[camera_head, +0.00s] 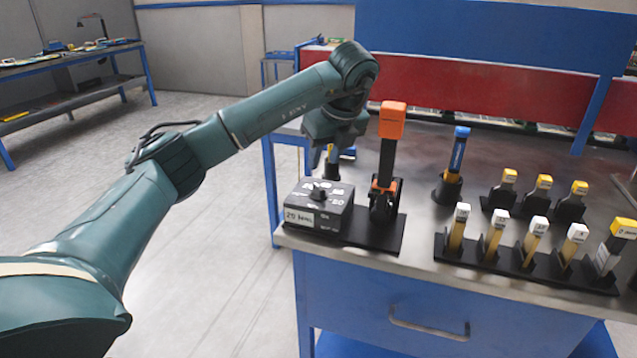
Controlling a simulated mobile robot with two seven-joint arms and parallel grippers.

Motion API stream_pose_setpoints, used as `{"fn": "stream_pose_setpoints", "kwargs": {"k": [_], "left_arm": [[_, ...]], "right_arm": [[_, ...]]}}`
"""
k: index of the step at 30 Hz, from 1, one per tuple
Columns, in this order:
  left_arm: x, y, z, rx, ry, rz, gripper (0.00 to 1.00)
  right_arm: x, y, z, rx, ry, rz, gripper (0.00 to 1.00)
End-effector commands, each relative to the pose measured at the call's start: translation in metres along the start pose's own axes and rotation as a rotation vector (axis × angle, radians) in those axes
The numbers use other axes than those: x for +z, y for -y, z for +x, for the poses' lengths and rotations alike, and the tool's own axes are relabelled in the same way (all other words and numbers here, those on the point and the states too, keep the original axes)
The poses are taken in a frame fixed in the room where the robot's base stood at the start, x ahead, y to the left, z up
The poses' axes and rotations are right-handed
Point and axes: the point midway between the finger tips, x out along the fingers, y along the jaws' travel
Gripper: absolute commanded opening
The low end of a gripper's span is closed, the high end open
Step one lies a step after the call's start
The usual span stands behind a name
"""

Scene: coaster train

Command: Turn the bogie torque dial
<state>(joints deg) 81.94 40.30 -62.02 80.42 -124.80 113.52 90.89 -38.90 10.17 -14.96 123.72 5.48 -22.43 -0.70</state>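A dark box with a black dial knob (320,193) on its top stands at the near left corner of the workbench. White markings surround the knob, and a pale label (300,217) is on its front face. My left gripper (329,158) points down just above and behind the box. Its fingers are partly hidden and dark, so I cannot tell whether they are open. It appears apart from the knob. A wheel assembly with an orange-topped post (391,120) stands right of the box on the same black base (378,238). My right gripper is not in view.
The steel workbench (410,258) has a blue front with a drawer handle. A blue-handled tool (457,152) stands in a holder behind the wheel. Racks of white-capped (497,218) and yellow-capped tools (543,182) fill the right side. Floor left of the bench is clear.

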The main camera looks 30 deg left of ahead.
Motion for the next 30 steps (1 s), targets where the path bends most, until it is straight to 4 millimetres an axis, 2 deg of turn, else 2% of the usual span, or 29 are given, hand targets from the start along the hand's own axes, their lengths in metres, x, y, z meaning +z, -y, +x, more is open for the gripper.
{"fn": "stream_pose_setpoints", "kwargs": {"k": [1, 6, 12, 17, 25, 30], "left_arm": [[0.0, -0.001, 0.013, 0.004, -0.002, -0.001, 0.35], [0.0, -0.001, 0.046, 0.002, -0.003, 0.0, 0.35], [0.0, 0.0, 0.072, 0.0, -0.002, 0.001, 0.35], [0.0, 0.0, 0.08, -0.002, -0.001, 0.002, 0.35], [0.0, 0.0, 0.081, -0.002, -0.001, 0.002, 0.34], [0.0, 0.0, 0.081, -0.002, -0.001, 0.002, 0.2]], "right_arm": [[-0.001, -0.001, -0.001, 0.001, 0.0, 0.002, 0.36], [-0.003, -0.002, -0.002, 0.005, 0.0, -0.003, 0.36], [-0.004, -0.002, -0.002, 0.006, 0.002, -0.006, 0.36], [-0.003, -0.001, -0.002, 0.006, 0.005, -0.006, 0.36], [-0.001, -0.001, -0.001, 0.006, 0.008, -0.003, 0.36], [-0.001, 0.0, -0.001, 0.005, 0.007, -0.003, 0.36]]}}
